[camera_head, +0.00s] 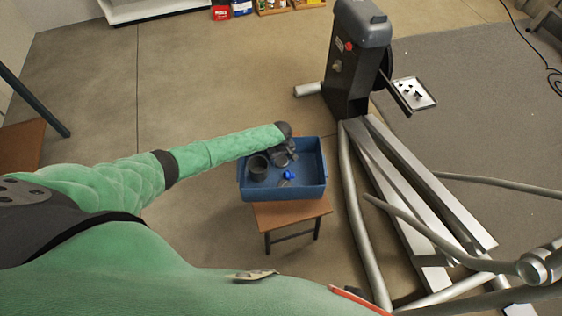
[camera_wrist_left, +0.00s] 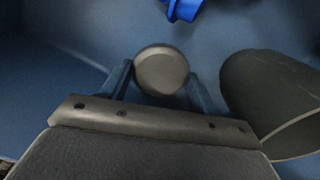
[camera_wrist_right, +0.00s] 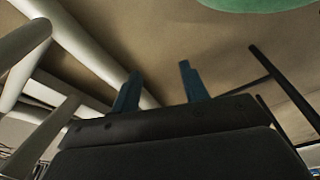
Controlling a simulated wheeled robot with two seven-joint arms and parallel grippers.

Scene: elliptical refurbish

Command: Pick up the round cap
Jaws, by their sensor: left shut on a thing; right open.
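The round cap (camera_wrist_left: 161,70) is a grey disc with a paler rim. In the left wrist view it sits between the two blue fingers of my left gripper (camera_wrist_left: 160,82), which is shut on it. In the head view my left gripper (camera_head: 282,154) reaches down into the blue bin (camera_head: 286,192), and I cannot make out the cap there. My right gripper (camera_wrist_right: 160,82) shows only in the right wrist view, with its fingers apart and nothing between them.
A bright blue piece (camera_head: 289,174) lies nearby. The bin rests on a brown stool (camera_head: 290,213). A metal-framed machine (camera_head: 350,75) stands right.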

